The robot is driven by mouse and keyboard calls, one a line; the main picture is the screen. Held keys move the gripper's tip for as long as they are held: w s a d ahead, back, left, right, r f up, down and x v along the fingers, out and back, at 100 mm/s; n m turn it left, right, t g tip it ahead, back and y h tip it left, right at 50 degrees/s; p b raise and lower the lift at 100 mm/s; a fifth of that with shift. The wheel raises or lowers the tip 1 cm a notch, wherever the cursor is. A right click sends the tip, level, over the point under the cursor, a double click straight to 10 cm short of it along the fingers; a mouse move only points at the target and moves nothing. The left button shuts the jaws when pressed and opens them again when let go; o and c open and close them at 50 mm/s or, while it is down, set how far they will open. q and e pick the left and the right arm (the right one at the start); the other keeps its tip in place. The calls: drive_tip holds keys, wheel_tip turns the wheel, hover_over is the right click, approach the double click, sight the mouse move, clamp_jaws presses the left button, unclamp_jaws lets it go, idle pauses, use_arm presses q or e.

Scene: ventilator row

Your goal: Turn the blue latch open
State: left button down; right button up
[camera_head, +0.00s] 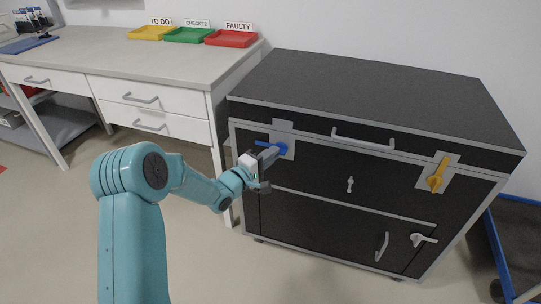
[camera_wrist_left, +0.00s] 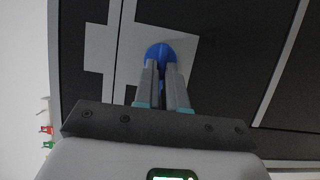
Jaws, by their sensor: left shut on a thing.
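The blue latch (camera_head: 268,146) is on the front of the black case (camera_head: 360,85), near its upper left corner, on a grey plate. In the head view its handle points left, about level. My left gripper (camera_head: 268,158) is at the latch, its arm coming in from the left. In the left wrist view the two fingers (camera_wrist_left: 162,85) are close together on the blue latch (camera_wrist_left: 160,52), and its round base shows beyond their tips. The fingers hide part of the latch. My right gripper is in neither view.
A yellow latch (camera_head: 437,177) is at the case's right front, pointing up. Grey handles (camera_head: 363,140) and small knobs are on the case front. A workbench (camera_head: 110,60) with yellow, green and red trays (camera_head: 189,35) stands left. A blue-framed cart (camera_head: 505,250) is right.

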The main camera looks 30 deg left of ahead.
use_arm(q)
drive_tip(key=c, duration=1.2)
unclamp_jaws()
drive_tip(key=shift+w, duration=0.1)
drive_tip(key=s+a+p, duration=0.2)
drive_tip(key=s+p, duration=0.1)
drive_tip(key=s, duration=1.3)
drive_tip(key=shift+s+a, duration=0.15)
drive_tip(key=shift+a, duration=0.15)
